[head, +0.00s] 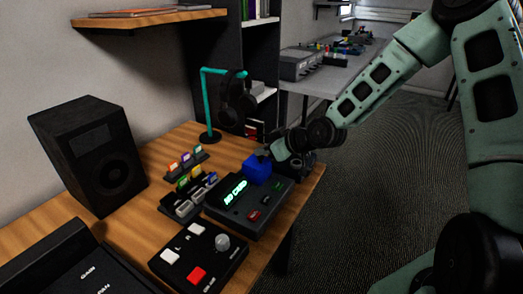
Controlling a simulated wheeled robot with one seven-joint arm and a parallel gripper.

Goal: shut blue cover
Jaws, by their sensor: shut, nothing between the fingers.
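The blue cover (257,169) is at the back of a dark card reader (262,222) whose lit green display reads "NO CARD". It appears to stand up above the reader's top, but its exact angle is hard to tell. My gripper (278,157) is just to the right of and behind the cover, low over the desk's back right corner. It is shut with nothing in it. The fingertips are small and partly hidden, and I cannot tell whether they touch the cover.
In front is a control box (205,255) with a red button and a grey knob. Card racks (190,200) stand left of the reader. A headphone stand (207,105) is behind. A black speaker (88,155) is at left. Open floor (385,150) lies right of the desk.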

